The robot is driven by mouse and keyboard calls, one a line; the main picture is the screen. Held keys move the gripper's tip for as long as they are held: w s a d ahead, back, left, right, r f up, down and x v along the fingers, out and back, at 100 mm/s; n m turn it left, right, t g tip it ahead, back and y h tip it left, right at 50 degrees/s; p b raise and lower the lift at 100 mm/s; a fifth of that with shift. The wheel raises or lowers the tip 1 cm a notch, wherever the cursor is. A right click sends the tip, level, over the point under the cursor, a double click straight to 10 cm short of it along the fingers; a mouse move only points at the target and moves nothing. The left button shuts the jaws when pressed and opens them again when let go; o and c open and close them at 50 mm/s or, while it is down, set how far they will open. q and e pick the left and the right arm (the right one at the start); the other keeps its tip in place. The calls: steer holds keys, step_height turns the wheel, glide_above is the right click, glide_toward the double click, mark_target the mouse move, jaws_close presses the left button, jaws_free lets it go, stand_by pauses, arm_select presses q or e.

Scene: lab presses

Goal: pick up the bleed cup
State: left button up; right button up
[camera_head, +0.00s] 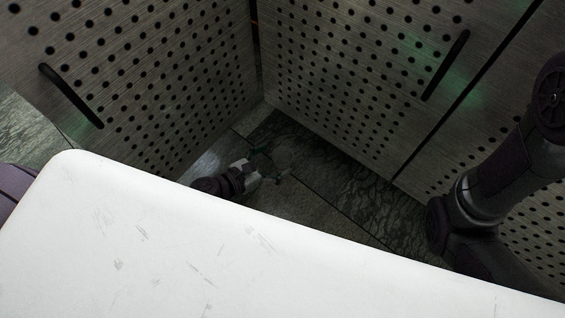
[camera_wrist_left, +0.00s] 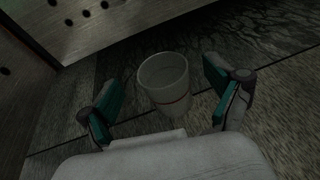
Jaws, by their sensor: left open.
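The bleed cup (camera_wrist_left: 164,82) shows in the left wrist view as a pale, open-topped cup with a thin reddish band low on its side. It stands on the dark floor. My left gripper (camera_wrist_left: 163,98) is open, with one teal-padded finger on each side of the cup and visible gaps between. In the head view my left gripper (camera_head: 272,165) reaches down near the floor, past the white surface. A faint round outline by its fingertips there is too dim to make out clearly. My right gripper is not in view.
Perforated metal panels (camera_head: 345,75) with dark slot handles meet in a corner beyond the left gripper. The floor (camera_head: 345,185) has dark, veined slabs with seams. Bare floor lies around the cup. My right arm stands at the right of the head view.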

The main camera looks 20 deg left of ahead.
mark_target(280, 157)
arm_select(q)
steer(key=shift+b+x, duration=0.4)
steer(key=shift+x, duration=1.15)
steer(key=shift+f, duration=0.1)
steer(key=c, duration=1.3)
